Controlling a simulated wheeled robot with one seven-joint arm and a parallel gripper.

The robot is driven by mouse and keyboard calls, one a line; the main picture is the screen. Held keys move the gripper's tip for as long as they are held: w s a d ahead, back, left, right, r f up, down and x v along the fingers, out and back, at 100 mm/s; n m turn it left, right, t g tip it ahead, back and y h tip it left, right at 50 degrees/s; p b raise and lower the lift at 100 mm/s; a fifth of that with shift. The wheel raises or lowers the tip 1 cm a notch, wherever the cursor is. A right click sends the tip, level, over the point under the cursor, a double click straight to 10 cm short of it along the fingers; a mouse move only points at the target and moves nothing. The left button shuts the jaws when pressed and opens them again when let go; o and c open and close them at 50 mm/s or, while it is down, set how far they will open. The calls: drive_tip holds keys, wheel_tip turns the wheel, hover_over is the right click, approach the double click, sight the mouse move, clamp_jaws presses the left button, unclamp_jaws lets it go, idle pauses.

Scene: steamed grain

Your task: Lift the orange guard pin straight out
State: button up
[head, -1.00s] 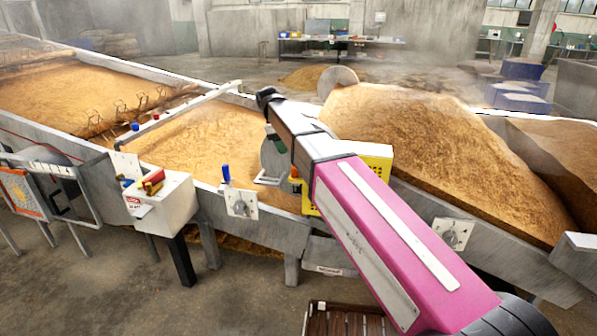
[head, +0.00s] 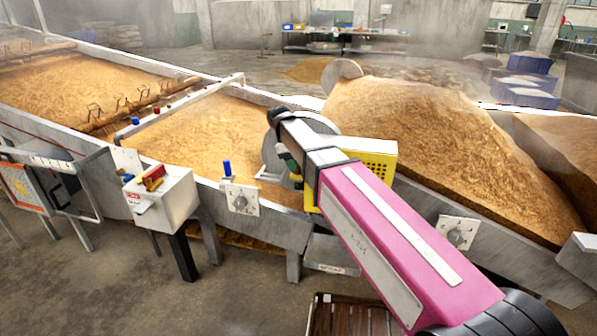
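A small orange piece (head: 296,178), possibly the guard pin, shows beside the pink section of my arm. It is too small and too covered to be sure. A yellow perforated guard (head: 377,166) stands behind my arm, next to a grey round disc (head: 272,155) at the trough wall. My arm crosses in front of both and hides much of them. Its dark far end is over the disc. I cannot make out my gripper's fingers, and no grip on the pin is visible.
A white control box (head: 165,205) with red and yellow handles stands left. Grain fills the troughs (head: 420,140). A slatted wooden crate (head: 350,316) is at the bottom. Floor at lower left is mostly clear.

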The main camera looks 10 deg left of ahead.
drive_tip(key=c, duration=0.6)
drive_tip(key=shift+o, duration=0.2)
drive_tip(key=shift+r, duration=0.1)
drive_tip(key=shift+r, duration=3.5)
drive_tip(key=shift+r, duration=0.1)
drive_tip(key=shift+r, duration=0.15)
drive_tip(key=shift+w+r, duration=0.1)
